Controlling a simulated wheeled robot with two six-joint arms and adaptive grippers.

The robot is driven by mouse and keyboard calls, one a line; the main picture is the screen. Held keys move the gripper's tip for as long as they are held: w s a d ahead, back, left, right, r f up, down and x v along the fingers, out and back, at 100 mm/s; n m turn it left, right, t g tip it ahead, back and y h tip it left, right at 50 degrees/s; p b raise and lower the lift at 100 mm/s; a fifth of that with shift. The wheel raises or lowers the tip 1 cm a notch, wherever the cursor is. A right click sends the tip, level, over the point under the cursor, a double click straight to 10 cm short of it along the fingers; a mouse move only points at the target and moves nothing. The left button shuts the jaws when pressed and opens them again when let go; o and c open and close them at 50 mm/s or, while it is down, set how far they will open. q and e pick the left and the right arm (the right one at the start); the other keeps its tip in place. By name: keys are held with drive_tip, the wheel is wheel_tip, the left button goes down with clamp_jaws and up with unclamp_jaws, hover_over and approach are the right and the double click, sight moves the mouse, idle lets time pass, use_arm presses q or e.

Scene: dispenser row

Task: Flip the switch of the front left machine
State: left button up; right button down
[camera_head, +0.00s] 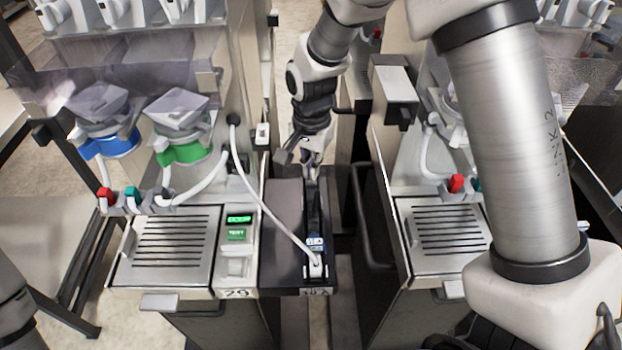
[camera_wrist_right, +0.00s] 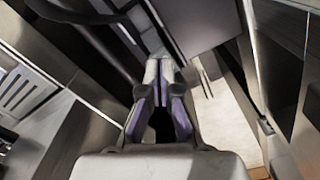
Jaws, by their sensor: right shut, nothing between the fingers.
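The front left machine (camera_head: 225,293) has a grilled drip tray, a lit green display (camera_head: 238,219) and a "29" label. A small white box with a dark top (camera_head: 262,134) sits on its back right side; I cannot tell whether it is the switch. My right gripper (camera_head: 309,165) points down beyond the dark unit at the machine's right, apart from that box. In the wrist view the right gripper's fingers (camera_wrist_right: 160,75) are close together with nothing between them. Only a dark bit of my left arm shows at the left edge; its gripper is out of view.
A dark narrow unit (camera_head: 285,220) with a white-cabled handset (camera_head: 315,240) adjoins the machine's right side. A second machine (camera_head: 447,225) stands across a narrow gap to the right. Blue (camera_head: 108,145) and green (camera_head: 185,150) collared hoppers stand behind the left tray.

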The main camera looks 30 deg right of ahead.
sight(311, 182)
drive_tip(key=shift+f+b, duration=0.5)
drive_tip(key=shift+f, duration=0.7)
idle(0.9)
wheel_tip(311, 182, up, 7)
drive_tip(key=p, duration=0.7)
idle(0.4)
